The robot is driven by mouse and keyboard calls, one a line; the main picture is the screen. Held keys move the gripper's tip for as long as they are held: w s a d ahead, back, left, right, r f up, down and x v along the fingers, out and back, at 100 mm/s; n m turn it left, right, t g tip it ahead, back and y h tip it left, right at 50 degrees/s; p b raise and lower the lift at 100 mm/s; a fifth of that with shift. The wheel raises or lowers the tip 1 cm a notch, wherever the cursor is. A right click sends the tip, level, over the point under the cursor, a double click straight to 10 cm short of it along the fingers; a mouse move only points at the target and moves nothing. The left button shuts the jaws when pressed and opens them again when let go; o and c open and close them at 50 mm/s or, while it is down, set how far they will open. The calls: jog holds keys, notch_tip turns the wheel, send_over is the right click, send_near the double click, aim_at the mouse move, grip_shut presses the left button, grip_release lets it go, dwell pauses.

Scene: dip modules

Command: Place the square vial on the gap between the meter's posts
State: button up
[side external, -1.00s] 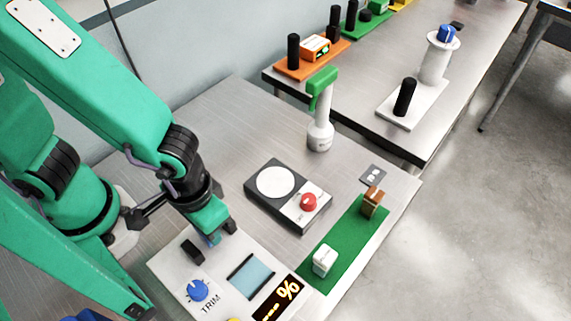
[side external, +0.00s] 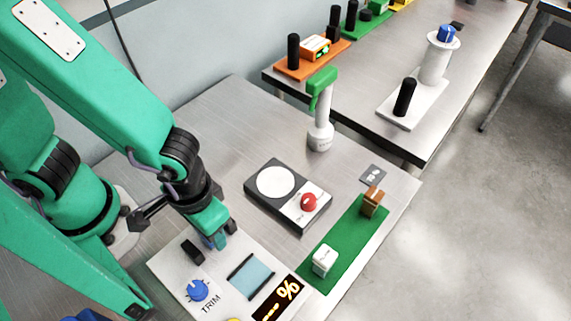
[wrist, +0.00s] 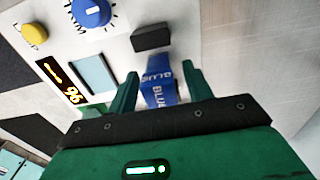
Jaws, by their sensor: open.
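The square vial (wrist: 160,88) is blue with "BLUE" lettering. In the wrist view it lies between the two green fingers of my open gripper (wrist: 159,90), with bare space on its right side. The meter (side external: 215,291) is a white panel with a blue TRIM knob (side external: 197,290), a teal window (side external: 250,277) and a lit % display (side external: 277,296). One black post (side external: 192,251) stands left of my gripper (side external: 216,240) in the side view. It also shows just beyond the vial in the wrist view (wrist: 151,37). A dark piece right of my fingers may be the other post. The vial's base is hidden.
A green strip (side external: 345,245) with white and brown blocks lies to the right. A white stand with a green top (side external: 320,110) rises behind. Bare metal table lies left of the scale.

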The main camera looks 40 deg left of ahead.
jog(key=shift+r, duration=0.1)
notch_tip(320, 180, up, 12)
dwell(0.8)
dwell(0.5)
jog(key=w+a+r+t, duration=0.2)
jog(key=w+a+r, duration=0.1)
jog(key=a, duration=0.7)
jog(key=w+a+r+t, duration=0.3)
jog(key=w+a, duration=0.3)
jog(key=a, duration=0.4)
jog(key=shift+a+r+t, duration=0.25)
jog(key=shift+r+t, duration=0.05)
jog(key=shift+r, duration=0.3)
